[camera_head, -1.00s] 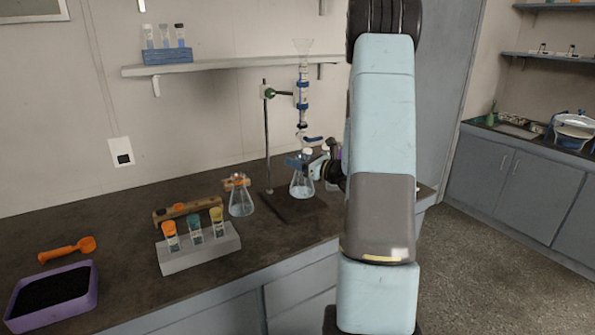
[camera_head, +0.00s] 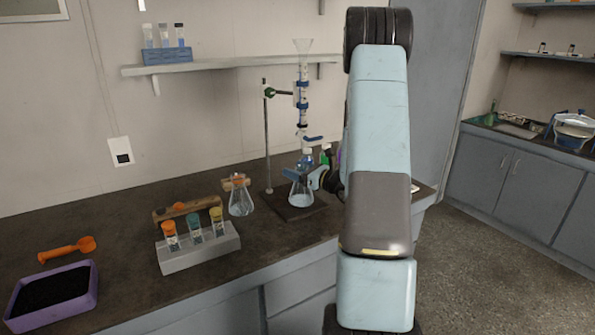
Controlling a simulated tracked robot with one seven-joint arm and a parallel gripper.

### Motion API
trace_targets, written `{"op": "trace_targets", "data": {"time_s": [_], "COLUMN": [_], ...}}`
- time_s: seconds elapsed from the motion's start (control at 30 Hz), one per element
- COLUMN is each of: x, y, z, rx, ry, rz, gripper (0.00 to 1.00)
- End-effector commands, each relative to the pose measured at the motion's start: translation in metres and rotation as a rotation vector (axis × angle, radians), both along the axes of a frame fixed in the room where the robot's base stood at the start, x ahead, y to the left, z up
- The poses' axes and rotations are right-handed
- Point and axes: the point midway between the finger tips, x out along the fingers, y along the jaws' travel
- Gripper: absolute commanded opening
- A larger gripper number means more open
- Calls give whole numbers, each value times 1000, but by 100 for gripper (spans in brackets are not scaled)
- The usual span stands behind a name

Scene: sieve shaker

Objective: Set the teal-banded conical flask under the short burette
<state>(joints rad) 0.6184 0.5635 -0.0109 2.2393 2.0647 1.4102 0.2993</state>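A conical flask (camera_head: 301,193) with pale liquid is upright below the burette (camera_head: 302,95), over the dark base plate (camera_head: 292,212) of its stand. My gripper (camera_head: 299,174) has its blue fingers at the flask's neck and appears shut on it. The fingers hide the neck, so I cannot make out a teal band. The flask's bottom is at or very near the plate; I cannot tell if it touches. A second conical flask (camera_head: 241,197) with an orange band stands on the bench to the left.
The stand's rod (camera_head: 267,140) is left of the held flask. A grey rack (camera_head: 200,250) with capped vials, a purple tray (camera_head: 52,295) and an orange scoop (camera_head: 68,249) are further left. Bottles stand close behind the gripper. My arm hides the bench's right part.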

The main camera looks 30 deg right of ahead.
Motion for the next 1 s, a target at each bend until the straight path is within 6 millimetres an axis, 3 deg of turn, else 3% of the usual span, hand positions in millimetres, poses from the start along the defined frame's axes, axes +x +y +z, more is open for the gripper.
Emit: {"op": "trace_targets", "data": {"time_s": [0.37, 1.0], "x": [-4, -99], "y": [-2, -45], "z": [2, 2], "rx": [0, 0], "ry": [0, 0], "rz": [-1, -1], "gripper": [70, 70]}}
